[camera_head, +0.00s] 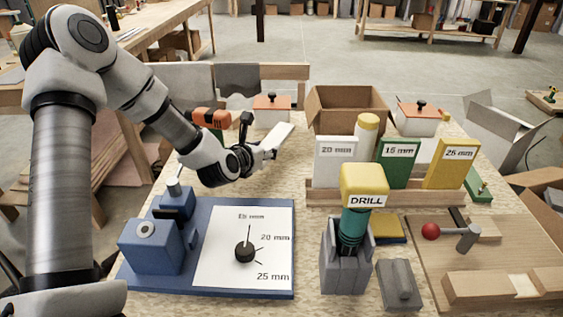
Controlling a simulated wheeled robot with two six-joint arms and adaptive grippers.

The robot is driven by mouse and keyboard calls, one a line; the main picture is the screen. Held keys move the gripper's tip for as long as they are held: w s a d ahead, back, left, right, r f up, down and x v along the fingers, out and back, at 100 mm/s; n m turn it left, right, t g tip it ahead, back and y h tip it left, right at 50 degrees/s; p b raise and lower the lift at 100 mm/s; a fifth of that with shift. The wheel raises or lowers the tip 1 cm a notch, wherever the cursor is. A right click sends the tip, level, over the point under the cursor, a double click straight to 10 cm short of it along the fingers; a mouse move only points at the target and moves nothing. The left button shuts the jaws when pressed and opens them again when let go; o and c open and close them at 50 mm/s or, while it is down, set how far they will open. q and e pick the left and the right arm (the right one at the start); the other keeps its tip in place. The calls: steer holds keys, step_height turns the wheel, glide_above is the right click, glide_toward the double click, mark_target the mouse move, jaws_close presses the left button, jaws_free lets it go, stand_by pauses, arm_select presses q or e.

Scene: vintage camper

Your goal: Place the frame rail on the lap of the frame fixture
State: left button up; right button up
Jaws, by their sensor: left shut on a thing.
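My left gripper (262,153) is over the far left of the workbench, shut on a pale bar that looks like the frame rail (277,138). The rail slants up to the right from the fingers. The gripper hides its near end, and I cannot tell whether it touches the bench. The frame fixture (440,262) is a wooden board at the front right, far from the gripper. It has wooden blocks, a red-knobbed clamp (450,235) and a pale notch, seemingly the lap (523,286), in the front block. My right gripper is not in view.
A blue jig (210,291) with a dial plate stands front left. An open cardboard box (345,105) stands at the back.

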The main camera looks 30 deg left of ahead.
mark_target(265, 170)
arm_select(q)
steer(key=f, duration=0.5)
steer(key=shift+w+a, duration=0.15)
steer(key=shift+w, duration=0.1)
steer(key=shift+r, duration=0.1)
steer(key=shift+s, duration=0.15)
steer(key=shift+f+b, duration=0.2)
steer(key=shift+b, duration=0.1)
steer(key=o, duration=1.2)
steer(key=shift+r, duration=0.1)
